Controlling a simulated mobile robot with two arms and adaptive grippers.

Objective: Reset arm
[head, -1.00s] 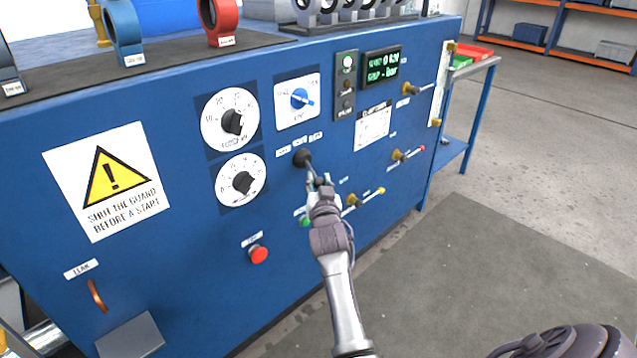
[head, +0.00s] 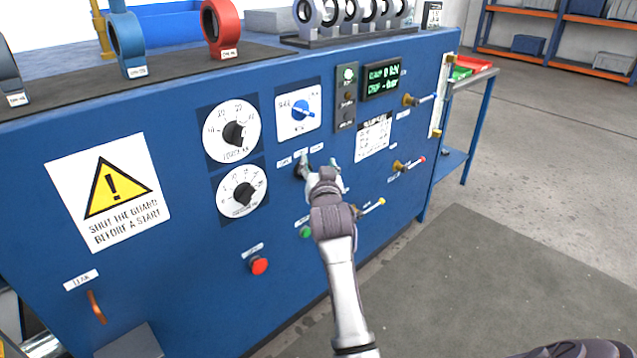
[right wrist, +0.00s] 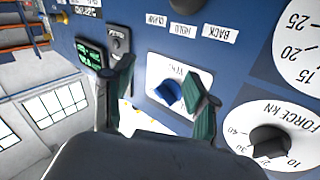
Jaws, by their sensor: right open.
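My right gripper (head: 325,172) is in front of the blue panel, just below the lettered row at the black-based lever (head: 303,169). The gripper partly hides the lever. In the right wrist view the gripper (right wrist: 164,84) is open, its two green-padded fingers well apart with nothing held. The blue rotary knob (right wrist: 168,96) on its white plate shows behind the gap between the fingers. It also shows in the head view (head: 301,109), above the gripper. I cannot tell whether a finger touches the lever. My left gripper is not in view.
Two black dials (head: 234,133) sit left of the gripper. A red button (head: 259,265) and a green button (head: 306,232) are below. Levers with yellow (head: 381,202) and red tips (head: 421,160) stick out to the right. The floor at right is clear.

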